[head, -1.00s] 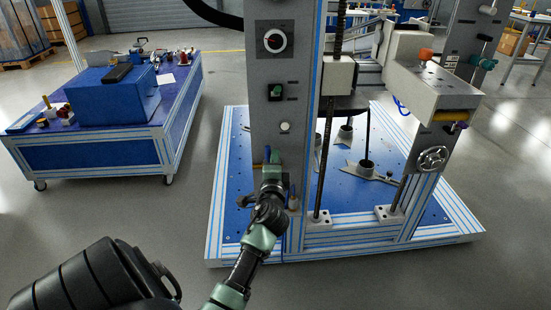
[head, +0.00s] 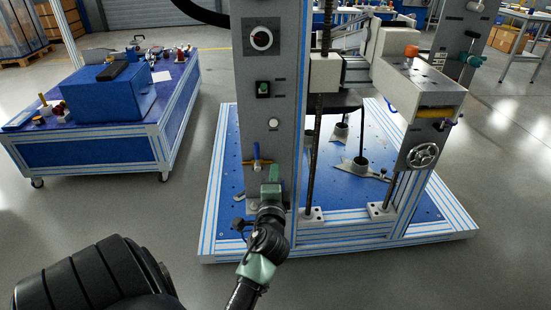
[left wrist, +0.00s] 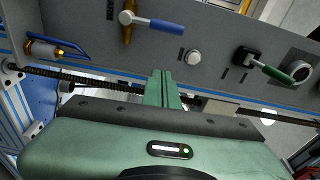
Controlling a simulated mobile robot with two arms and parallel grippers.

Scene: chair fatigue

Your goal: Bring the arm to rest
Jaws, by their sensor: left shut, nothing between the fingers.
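My left gripper (head: 274,177) is in front of the lower part of the grey control column (head: 268,65). Its green fingers (left wrist: 165,88) are together and empty in the left wrist view. A brass valve with a blue handle (head: 258,162) is on the column just above and left of the fingertips. In the left wrist view the blue handle (left wrist: 154,23) lies apart from the fingers, with a gap between. My right gripper is not in view.
The column also bears a white button (head: 273,124), a green switch (head: 263,88) and a round dial (head: 261,40). The test frame stands on a blue base (head: 230,165). A blue cart (head: 85,152) stands at the left. Grey floor is free in front.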

